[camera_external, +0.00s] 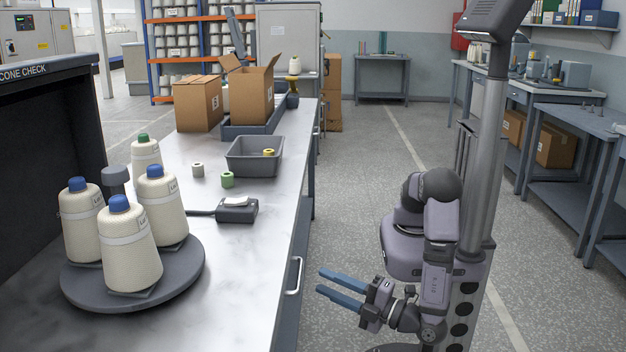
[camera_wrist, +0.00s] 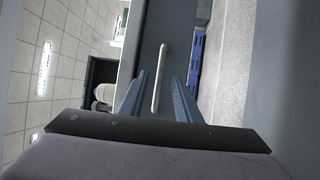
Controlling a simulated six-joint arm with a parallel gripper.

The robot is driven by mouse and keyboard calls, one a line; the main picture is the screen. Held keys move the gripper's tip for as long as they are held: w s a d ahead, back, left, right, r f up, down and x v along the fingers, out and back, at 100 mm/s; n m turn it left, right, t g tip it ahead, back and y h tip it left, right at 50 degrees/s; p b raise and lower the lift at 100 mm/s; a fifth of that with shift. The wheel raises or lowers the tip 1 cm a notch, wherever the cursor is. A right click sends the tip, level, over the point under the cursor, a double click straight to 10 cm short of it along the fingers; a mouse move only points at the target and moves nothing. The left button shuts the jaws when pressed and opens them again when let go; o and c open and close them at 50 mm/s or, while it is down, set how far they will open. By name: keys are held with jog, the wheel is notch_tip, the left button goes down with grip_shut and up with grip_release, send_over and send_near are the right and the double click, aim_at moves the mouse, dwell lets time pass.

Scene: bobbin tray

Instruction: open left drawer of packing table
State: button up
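The packing table (camera_external: 240,250) has a white marbled top and a dark grey front. My gripper (camera_external: 320,281) has two blue fingers, open and empty, pointing left at the handle from a short gap away. In the wrist view the handle (camera_wrist: 160,80) appears between my gripper's fingers (camera_wrist: 159,75), beyond their tips. Contact is not visible.
On the table stand several yarn cones on a round grey turntable (camera_external: 190,280), a grey bin (camera_external: 253,158), small bobbins, a small dark device (camera_external: 237,211) and cardboard boxes (camera_external: 197,103). The speckled floor (camera_external: 355,180) beside the table is clear. Workbenches (camera_external: 577,138) stand at the right.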

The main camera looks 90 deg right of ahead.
jog(key=shift+t+y, duration=0.5)
jog(key=shift+t, duration=0.1)
jog(key=shift+w+a+p+x, duration=0.1)
jog(key=shift+a+p+x, duration=0.1)
jog(key=shift+x, duration=0.75)
jog(key=shift+w+a+p+x, duration=0.1)
jog(key=shift+a+x, duration=0.1)
jog(key=shift+x, duration=0.7)
jog(key=shift+w+a+p+x, duration=0.1)
jog(key=shift+a+x, duration=0.05)
jog(key=shift+x, duration=0.8)
jog(key=shift+f, duration=0.2)
jog(key=shift+s, duration=0.1)
grip_shut()
